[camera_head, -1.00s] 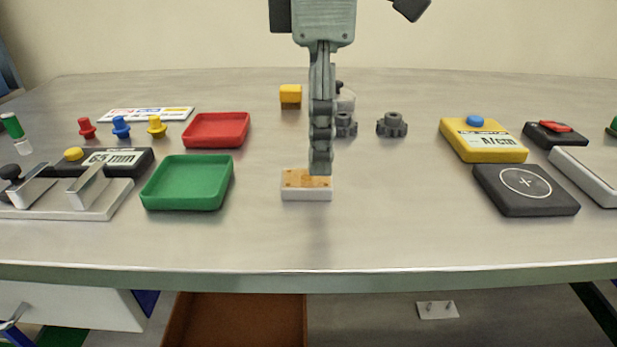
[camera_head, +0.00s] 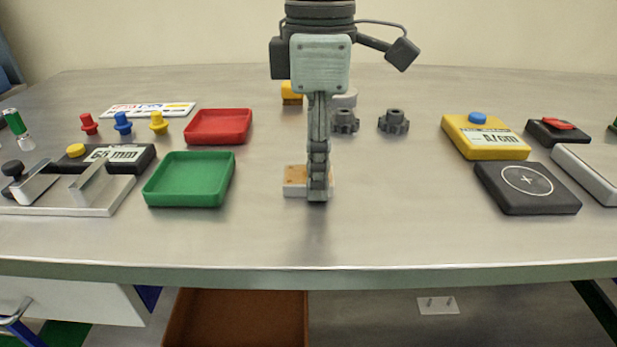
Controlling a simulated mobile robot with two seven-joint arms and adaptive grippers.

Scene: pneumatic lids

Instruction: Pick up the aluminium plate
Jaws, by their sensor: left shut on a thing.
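A small block-like plate (camera_head: 295,181) with a tan, dotted top and pale silvery sides lies on the table at the middle; I take it to be the aluminium plate. My left gripper (camera_head: 317,190) points straight down, with its fingers over the right part of this plate. It is shut on the plate, and its fingertips reach down to about the plate's lower front edge. The fingers hide part of the plate's right side. I cannot see any clear gap between the plate and the table. My right gripper is not in view.
A green tray (camera_head: 190,180) and a red tray (camera_head: 218,127) stand to the left. Two dark gears (camera_head: 393,122) and a yellow block (camera_head: 292,93) are behind my gripper. A yellow meter (camera_head: 485,137) and a black scale (camera_head: 527,188) stand right. The table front is clear.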

